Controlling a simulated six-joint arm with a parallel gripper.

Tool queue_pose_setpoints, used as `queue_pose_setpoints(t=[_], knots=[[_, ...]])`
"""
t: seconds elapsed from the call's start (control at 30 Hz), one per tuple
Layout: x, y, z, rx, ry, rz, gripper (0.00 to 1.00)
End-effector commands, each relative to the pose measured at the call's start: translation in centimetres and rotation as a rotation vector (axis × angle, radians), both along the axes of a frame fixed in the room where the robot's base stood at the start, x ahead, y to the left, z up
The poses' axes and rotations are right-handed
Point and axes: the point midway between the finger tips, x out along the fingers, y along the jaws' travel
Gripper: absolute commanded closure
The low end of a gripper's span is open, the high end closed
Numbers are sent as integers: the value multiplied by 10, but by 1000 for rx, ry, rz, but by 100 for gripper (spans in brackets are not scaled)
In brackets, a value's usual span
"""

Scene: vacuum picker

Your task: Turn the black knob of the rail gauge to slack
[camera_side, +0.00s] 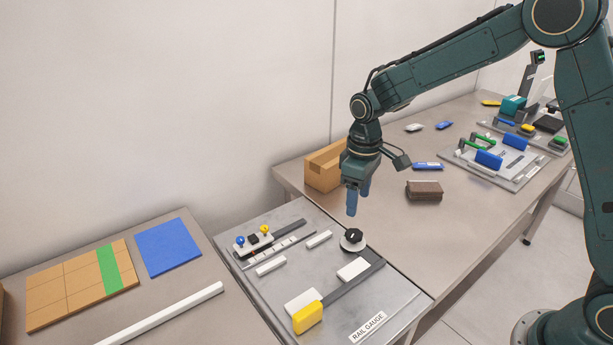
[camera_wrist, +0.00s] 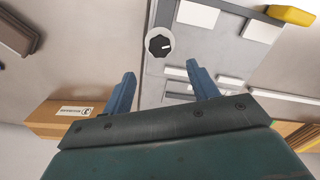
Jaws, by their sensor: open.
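The black knob (camera_side: 354,235) sits on a round white base on the grey rail gauge board (camera_side: 262,302), whose front edge carries a RAIL GAUGE label (camera_side: 368,327). In the wrist view the knob (camera_wrist: 159,44) shows a light pointer mark, and lies beyond my fingertips. My gripper (camera_side: 358,200) hangs just above the knob, pointing down, apart from it. In the wrist view my gripper (camera_wrist: 160,80) has its two blue fingers spread with nothing between them. I cannot read any slack marking.
A yellow block (camera_side: 308,318) and white blocks stand on the board by a dark rail. A small panel with blue and yellow knobs (camera_side: 254,240) is at its back left. A cardboard box (camera_side: 324,166) and a brown block (camera_side: 424,190) stand behind. Air around the knob looks clear.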

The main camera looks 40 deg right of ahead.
Motion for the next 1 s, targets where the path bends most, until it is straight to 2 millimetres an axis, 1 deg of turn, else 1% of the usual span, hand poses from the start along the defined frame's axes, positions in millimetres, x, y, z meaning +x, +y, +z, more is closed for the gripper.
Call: queue_pose_setpoints(t=[0.03, 0.1, 0.3, 0.47, 0.83, 1.0], knots=[[1, 0, 9, 0, -5, 0, 41], [1, 0, 19, 1, -4, 0, 41], [1, 0, 38, 0, -2, 0, 41], [0, 0, 44, 0, 0, 0, 41], [0, 0, 45, 0, -1, -1, 41], [-6, -1, 54, 1, -15, -10, 41]])
